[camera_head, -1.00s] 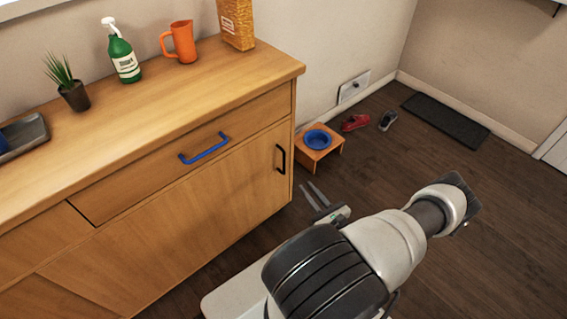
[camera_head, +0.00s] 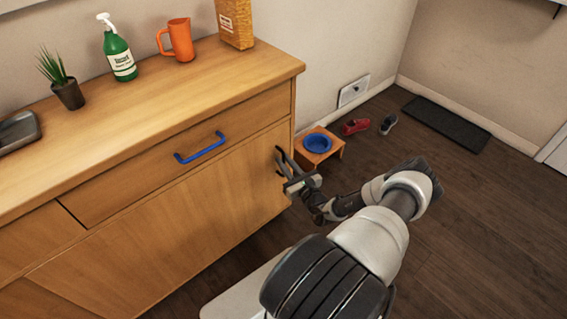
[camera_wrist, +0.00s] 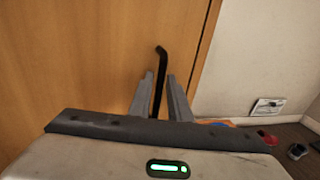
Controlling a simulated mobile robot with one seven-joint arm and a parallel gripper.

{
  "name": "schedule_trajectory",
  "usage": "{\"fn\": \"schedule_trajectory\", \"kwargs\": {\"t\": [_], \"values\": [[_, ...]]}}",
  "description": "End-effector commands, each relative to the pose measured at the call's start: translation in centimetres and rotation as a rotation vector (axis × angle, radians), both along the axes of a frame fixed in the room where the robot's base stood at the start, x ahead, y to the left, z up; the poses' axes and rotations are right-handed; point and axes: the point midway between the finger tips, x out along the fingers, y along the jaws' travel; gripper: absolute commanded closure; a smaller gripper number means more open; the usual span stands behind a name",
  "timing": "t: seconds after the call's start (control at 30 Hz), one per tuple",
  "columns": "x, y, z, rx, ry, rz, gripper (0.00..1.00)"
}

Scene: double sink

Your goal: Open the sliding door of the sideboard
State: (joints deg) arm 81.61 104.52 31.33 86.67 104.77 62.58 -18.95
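The wooden sideboard (camera_head: 165,110) fills the left of the head view. Its sliding door (camera_head: 190,220) is the wide lower panel under the drawer and appears closed. The door's black bar handle (camera_wrist: 161,60) stands upright near the panel's right edge; the gripper partly hides it in the head view. My gripper (camera_head: 282,165) is at this handle. In the wrist view, my gripper's two grey fingers (camera_wrist: 161,83) stand apart, one on each side of the handle, with gaps visible. I cannot tell whether either touches it.
A blue drawer handle (camera_head: 202,148) sits above the door. An orange stand with a blue bowl (camera_head: 317,142) is right of the sideboard, close behind my gripper. Red shoes (camera_head: 356,126), a grey shoe (camera_head: 388,124) and a dark mat (camera_head: 445,122) lie farther back.

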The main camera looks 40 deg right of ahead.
Motion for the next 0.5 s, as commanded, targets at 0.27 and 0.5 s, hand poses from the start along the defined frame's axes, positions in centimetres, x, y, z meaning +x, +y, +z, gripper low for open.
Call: {"fn": "schedule_trajectory", "kwargs": {"t": [0.27, 0.5], "values": [[1.05, -0.13, 0.07, 0.001, -0.001, -0.001, 0.83], [1.02, -0.14, 0.07, 0.001, -0.001, -0.001, 0.98]]}}
